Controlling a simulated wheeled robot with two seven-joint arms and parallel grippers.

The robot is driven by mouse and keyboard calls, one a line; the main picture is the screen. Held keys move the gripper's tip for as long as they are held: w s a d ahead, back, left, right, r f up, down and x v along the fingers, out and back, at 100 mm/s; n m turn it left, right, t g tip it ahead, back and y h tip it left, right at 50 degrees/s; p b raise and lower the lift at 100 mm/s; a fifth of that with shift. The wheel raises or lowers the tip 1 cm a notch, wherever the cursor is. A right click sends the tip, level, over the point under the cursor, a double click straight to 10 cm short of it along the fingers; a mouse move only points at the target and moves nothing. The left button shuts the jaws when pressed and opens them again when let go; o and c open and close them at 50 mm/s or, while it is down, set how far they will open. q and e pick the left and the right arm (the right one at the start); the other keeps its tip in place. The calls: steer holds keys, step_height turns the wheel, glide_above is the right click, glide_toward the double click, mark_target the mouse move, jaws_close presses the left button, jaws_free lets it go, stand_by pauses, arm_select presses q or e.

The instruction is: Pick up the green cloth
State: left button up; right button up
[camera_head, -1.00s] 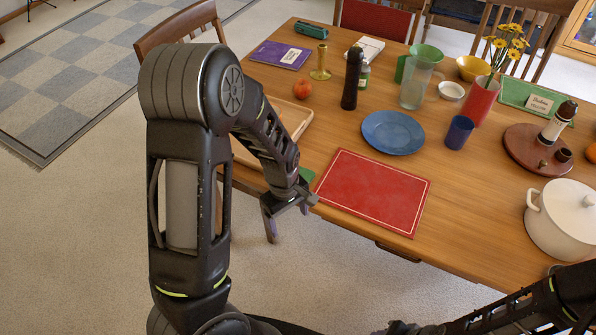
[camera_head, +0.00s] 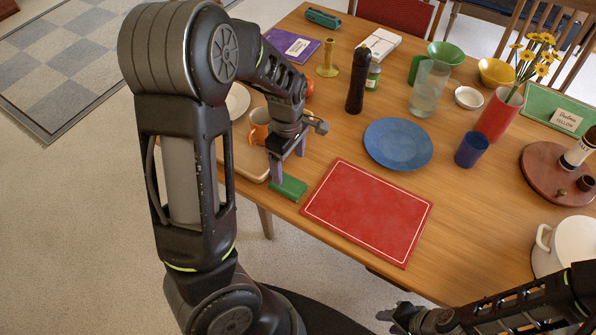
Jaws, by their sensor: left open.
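The green cloth (camera_head: 289,188) is a small folded piece. It lies on the wooden table near its front edge, between a wooden tray and a red placemat (camera_head: 369,211). My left gripper (camera_head: 287,176) points down just above the cloth, with its two purple-tipped fingers apart. The fingertips are at or close to the cloth's far side; I cannot tell whether they touch it. My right gripper (camera_head: 398,313) is at the bottom right, in front of the table, and its jaws are not clear.
The wooden tray (camera_head: 240,158) with an orange mug (camera_head: 259,126) is left of the cloth, partly behind my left arm. A blue plate (camera_head: 398,144), dark pepper mill (camera_head: 357,82) and blue cup (camera_head: 471,149) stand farther back. A white pot (camera_head: 570,245) is at the right.

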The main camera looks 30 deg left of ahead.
mark_target(288, 182)
arm_select(q)
steer(key=shift+s+r, duration=0.15)
steer(key=shift+s, duration=0.1)
steer(key=shift+w+f, duration=0.1)
steer(key=shift+f, duration=1.25)
steer(key=shift+f, duration=0.1)
step_height(288, 182, down, 5)
steer(key=shift+f, duration=0.1)
steer(key=shift+c, duration=0.4)
steer(key=c, duration=1.5)
steer(key=shift+o, duration=0.2)
steer(key=shift+r, duration=0.2)
